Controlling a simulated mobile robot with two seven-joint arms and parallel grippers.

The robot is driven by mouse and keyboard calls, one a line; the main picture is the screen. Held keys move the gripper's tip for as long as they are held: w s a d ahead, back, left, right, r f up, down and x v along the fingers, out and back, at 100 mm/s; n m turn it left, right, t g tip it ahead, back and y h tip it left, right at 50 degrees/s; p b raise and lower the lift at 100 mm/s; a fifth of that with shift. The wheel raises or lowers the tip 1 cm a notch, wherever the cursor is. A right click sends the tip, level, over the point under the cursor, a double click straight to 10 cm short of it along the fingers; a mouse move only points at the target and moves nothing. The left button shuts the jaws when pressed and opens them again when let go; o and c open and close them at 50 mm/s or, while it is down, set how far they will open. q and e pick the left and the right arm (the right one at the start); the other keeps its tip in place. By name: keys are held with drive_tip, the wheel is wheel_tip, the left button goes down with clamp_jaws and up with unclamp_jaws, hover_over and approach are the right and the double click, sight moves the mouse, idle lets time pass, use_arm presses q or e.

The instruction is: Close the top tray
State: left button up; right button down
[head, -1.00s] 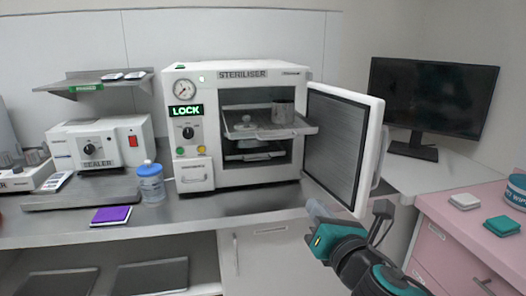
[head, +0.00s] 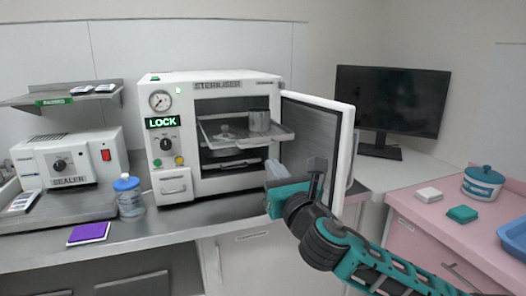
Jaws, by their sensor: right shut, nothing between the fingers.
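The white steriliser (head: 216,184) stands on the steel counter with its door (head: 318,140) swung open to the right. The top tray (head: 270,137) is pulled partly out of the chamber and sticks out past the front opening. A lower tray (head: 235,165) is inside the chamber, partly hidden. My right gripper (head: 277,172) is shut and empty. In the picture it lies just below and right of the top tray's front, in front of the open door, apparently apart from the tray. My left gripper is not in view.
The open door and its handle stand close beside my right arm. A blue-capped bottle (head: 129,197), a purple pad (head: 89,233) and a sealer (head: 72,163) are on the counter at left. A monitor (head: 388,105) and a pink cabinet (head: 430,235) are at right.

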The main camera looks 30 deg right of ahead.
drive_tip(key=x, duration=0.7)
drive_tip(key=shift+w, duration=0.15)
